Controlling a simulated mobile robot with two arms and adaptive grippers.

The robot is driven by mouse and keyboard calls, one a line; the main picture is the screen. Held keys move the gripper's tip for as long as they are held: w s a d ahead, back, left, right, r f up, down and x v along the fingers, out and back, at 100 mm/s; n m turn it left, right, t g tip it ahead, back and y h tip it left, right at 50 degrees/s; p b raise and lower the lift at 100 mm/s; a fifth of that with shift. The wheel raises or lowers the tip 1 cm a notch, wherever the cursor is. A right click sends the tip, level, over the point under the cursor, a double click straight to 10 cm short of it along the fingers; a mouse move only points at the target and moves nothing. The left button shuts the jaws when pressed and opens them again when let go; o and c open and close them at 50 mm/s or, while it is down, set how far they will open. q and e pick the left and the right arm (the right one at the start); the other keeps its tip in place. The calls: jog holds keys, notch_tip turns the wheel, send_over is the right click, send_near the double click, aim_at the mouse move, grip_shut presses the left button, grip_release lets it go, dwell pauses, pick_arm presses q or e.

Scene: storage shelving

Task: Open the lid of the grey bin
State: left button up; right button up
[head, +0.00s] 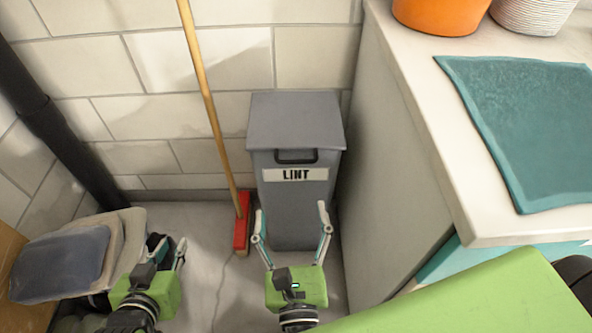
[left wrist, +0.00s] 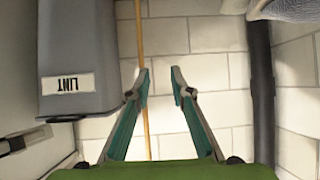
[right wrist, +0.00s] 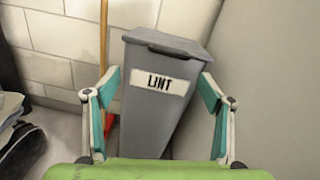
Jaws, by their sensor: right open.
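The grey bin (head: 300,215) stands upright on the floor against the tiled wall. Its grey lid (head: 295,118) lies flat and closed on top, with a dark handle (head: 296,156) at the front above the "LINT" label. My right gripper (head: 290,211) is open and empty in front of the bin, below the label. In the right wrist view the bin (right wrist: 160,110) shows between its spread fingers. My left gripper (head: 168,248) is open and empty, left of the bin and lower. In the left wrist view the bin (left wrist: 80,55) appears upside down, off to the left.
A wooden-handled broom (head: 206,95) with a red head leans on the wall just left of the bin. A white counter (head: 425,130) with a teal cloth (head: 525,115) and an orange pot (head: 440,14) stands close on the right. A dark pipe and folded cloths are at left.

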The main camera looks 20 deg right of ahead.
aim_at(296, 163)
pick_arm(q)
jog(key=shift+s+a+r, duration=0.15)
jog(key=shift+s+r, duration=0.15)
jog(key=shift+s, duration=0.1)
pick_arm(e)
jog(key=w+d, duration=0.1)
jog(key=w, duration=0.3)
jog(key=w+d+m, duration=0.1)
jog(key=w+d, duration=0.1)
jog(key=w, duration=0.2)
jog(key=w+d+m+h, duration=0.1)
jog(key=w+d, duration=0.1)
jog(key=w, duration=0.3)
jog(key=shift+w+d+r, duration=0.1)
jog(key=c, duration=1.6)
pick_arm(q)
jog(key=shift+r, duration=0.1)
